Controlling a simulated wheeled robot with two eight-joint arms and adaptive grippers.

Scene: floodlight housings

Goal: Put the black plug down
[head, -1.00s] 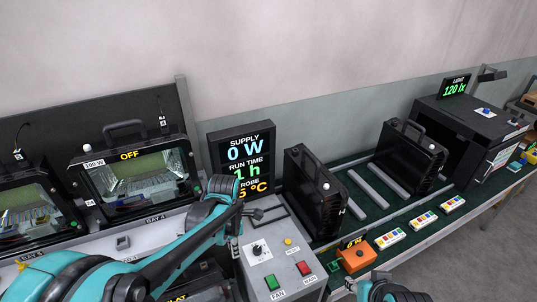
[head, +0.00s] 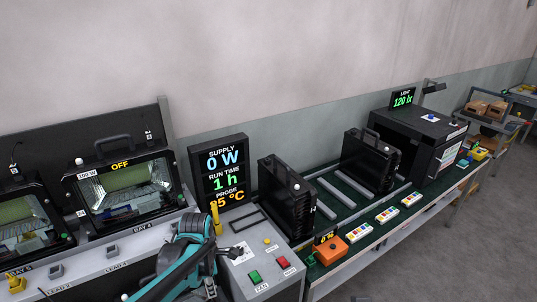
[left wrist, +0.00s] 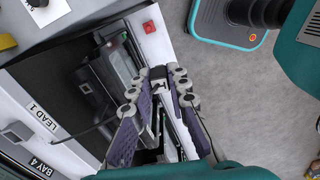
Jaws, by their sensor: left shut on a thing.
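My left gripper (left wrist: 155,88) shows in the left wrist view, its two padded fingers closed in on a small dark thing (left wrist: 158,82). This is likely the black plug, but the fingers hide most of it. The gripper is over the bench's front edge, beside a black box-like thing (left wrist: 100,85) with a cable. My right gripper cannot be made out.
The control panel (head: 262,262) has a green and a red button. A yellow upright thing (head: 215,218) stands before the supply display (head: 220,165). Black housings (head: 285,195) stand on the green bench. An orange box (head: 331,251) sits near its front edge. Grey floor lies to the right.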

